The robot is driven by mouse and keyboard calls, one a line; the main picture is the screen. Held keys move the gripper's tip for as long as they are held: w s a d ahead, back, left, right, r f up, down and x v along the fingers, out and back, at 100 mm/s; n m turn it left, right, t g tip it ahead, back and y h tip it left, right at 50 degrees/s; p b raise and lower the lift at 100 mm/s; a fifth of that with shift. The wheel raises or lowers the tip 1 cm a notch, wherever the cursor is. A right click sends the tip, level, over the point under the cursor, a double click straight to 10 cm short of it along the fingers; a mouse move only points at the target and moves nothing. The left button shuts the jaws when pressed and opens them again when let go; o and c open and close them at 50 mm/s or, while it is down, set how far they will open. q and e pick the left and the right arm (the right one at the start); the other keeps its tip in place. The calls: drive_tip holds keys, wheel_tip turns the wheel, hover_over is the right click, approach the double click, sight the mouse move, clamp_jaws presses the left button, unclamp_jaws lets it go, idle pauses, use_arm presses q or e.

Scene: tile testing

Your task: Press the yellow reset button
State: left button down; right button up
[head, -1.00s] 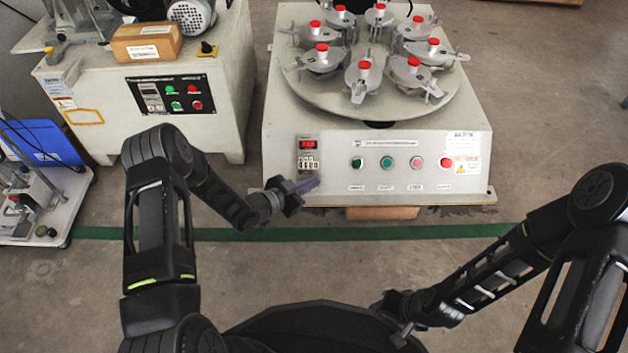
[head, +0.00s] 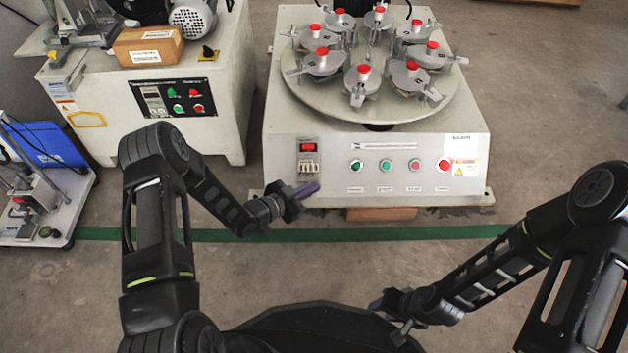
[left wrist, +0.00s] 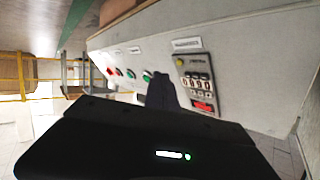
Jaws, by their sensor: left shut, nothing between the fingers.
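The yellow reset button (left wrist: 179,62) is a small round button on the counter panel, beside the digit wheels, in the left wrist view. The counter panel (head: 308,158) sits at the left of the white machine's front face in the head view; I cannot make out the yellow button there. My left gripper (head: 308,189) is shut and empty, its purple fingertips just below the panel. The left fingers (left wrist: 160,92) also show in the left wrist view, beside the panel and apart from the button in the picture. My right gripper (head: 378,304) is low, mostly hidden, its opening unclear.
Green and red buttons (head: 386,165) line the front face right of the panel. A turntable (head: 378,105) with several red-capped clamps tops the machine. Another machine (head: 215,120) with a black control panel stands at left. A green floor line (head: 370,234) crosses open floor.

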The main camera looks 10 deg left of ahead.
use_arm(q)
drive_tip(key=s+r+p, duration=0.2)
drive_tip(key=shift+s+d+r, duration=0.1)
drive_tip(key=shift+s+d, duration=0.2)
idle(0.8)
